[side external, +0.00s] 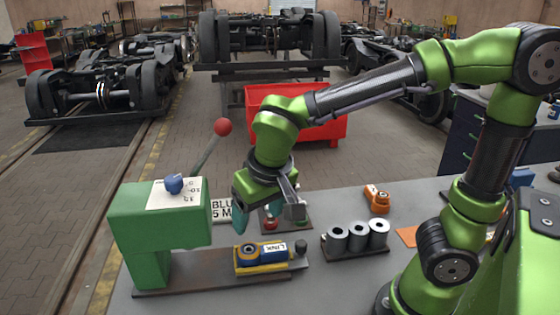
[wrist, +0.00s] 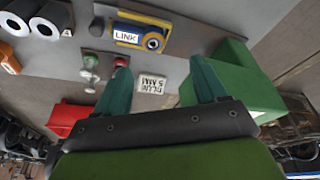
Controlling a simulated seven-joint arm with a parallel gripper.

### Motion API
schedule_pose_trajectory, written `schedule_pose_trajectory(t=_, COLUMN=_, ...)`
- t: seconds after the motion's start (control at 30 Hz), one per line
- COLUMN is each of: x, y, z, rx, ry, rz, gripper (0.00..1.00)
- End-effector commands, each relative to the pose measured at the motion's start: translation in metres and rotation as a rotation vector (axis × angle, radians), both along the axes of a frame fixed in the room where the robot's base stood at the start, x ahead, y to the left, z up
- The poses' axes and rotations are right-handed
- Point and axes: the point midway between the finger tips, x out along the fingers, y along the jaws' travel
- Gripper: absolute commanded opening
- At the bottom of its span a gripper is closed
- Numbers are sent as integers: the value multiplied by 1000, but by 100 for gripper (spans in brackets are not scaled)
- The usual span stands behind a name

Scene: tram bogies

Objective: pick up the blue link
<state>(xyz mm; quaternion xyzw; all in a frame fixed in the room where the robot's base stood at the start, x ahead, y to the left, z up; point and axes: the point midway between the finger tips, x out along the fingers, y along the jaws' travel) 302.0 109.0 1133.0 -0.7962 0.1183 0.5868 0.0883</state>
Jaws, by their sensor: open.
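The blue link (side external: 262,254) lies in a yellow holder (side external: 244,268) on a dark base plate at the front of the bench, with a white LINK label beside it. In the wrist view the blue link (wrist: 153,41) shows its round eye at the right end, with the yellow holder (wrist: 120,24) around it. My gripper (side external: 240,220) is above the bench, behind and a little left of the link, apart from it. In the wrist view my gripper (wrist: 160,82) has its two teal fingers wide apart with nothing between them.
A green press (side external: 150,230) with a red-ball lever (side external: 222,127) stands left of the link. Several grey rollers (side external: 358,236) stand in a rack to the right. A small orange part (side external: 377,199) lies behind them. A white sign (wrist: 152,86) stands near my fingers.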

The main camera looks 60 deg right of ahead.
Motion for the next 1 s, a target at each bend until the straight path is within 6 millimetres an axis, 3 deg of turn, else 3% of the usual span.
schedule_pose_trajectory(t=0.13, x=22, y=1, z=7, rx=-55, ry=-56, rz=-179, gripper=72)
schedule_pose_trajectory(t=0.2, x=25, y=-3, z=13, rx=-53, ry=-80, rz=-242, gripper=72)
schedule_pose_trajectory(t=0.33, x=25, y=-7, z=5, rx=-45, ry=-81, rz=-294, gripper=72)
schedule_pose_trajectory(t=0.8, x=54, y=-27, z=-82, rx=-45, ry=-79, rz=-294, gripper=72)
schedule_pose_trajectory(t=1.0, x=60, y=-30, z=-96, rx=-42, ry=-82, rz=-294, gripper=72)
